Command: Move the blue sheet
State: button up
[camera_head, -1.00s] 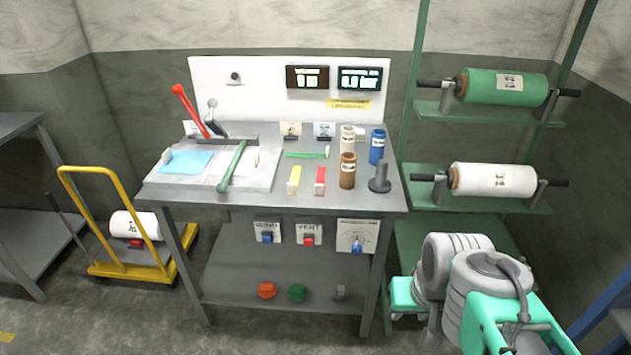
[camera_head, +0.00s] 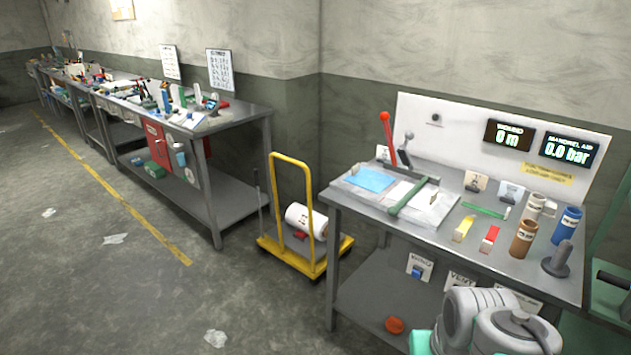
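The light blue sheet (camera_head: 370,179) lies flat at the left end of a grey plate on the metal workbench (camera_head: 350,213). A white sheet (camera_head: 399,193) lies to its right. A green bar (camera_head: 414,196) slants across the plate to the right of the blue sheet and apart from it. The red-knobbed lever (camera_head: 388,138) stands just behind the plate. Part of my grey and teal arm shows at the lower right, in front of the bench. My gripper's fingers are not visible, and nothing touches the blue sheet.
Brown (camera_head: 523,239) and blue (camera_head: 567,225) tubes and a dark post (camera_head: 556,261) stand at the bench's right. A yellow cart (camera_head: 306,262) with a white roll stands left of the bench. A long cluttered bench (camera_head: 235,118) lines the wall. The left floor is mostly open.

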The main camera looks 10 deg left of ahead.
aim_at(371, 180)
jog(key=u, duration=0.8)
jog(key=i, duration=1.9)
jog(key=u, duration=0.25)
jog(key=i, duration=1.7)
jog(key=z, duration=0.15)
